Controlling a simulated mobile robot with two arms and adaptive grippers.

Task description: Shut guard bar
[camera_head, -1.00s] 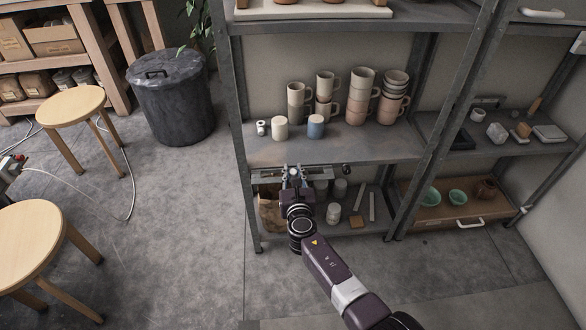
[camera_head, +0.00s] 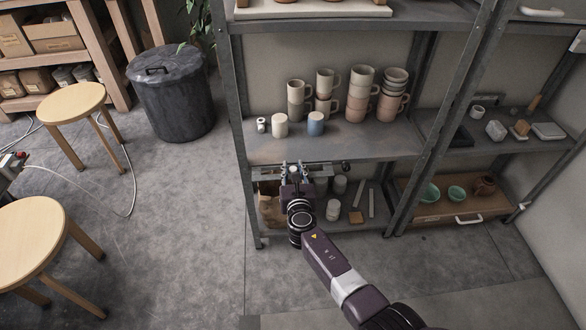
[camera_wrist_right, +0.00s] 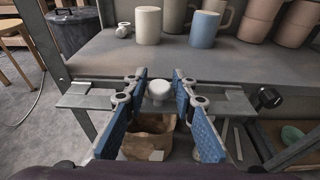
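The guard bar (camera_head: 330,169) is a grey metal bar across the front of the shelf unit, just below the middle shelf. In the right wrist view the guard bar (camera_wrist_right: 98,101) runs across behind my fingers. A pale round knob (camera_wrist_right: 159,90) sits at its middle, and a dark knob (camera_wrist_right: 268,97) is at its right end. My right gripper (camera_head: 297,171) is in front of the bar. In the right wrist view its blue-padded fingers (camera_wrist_right: 160,80) are open, one on each side of the pale knob, with visible gaps. My left gripper is out of view.
The middle shelf (camera_head: 365,147) holds stacked mugs and cups close above my gripper. A paper bag (camera_wrist_right: 150,140) and small items stand on the shelf below. Metal uprights (camera_head: 240,130) flank the bay. Stools and a dark bin (camera_head: 172,95) stand to the left on open floor.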

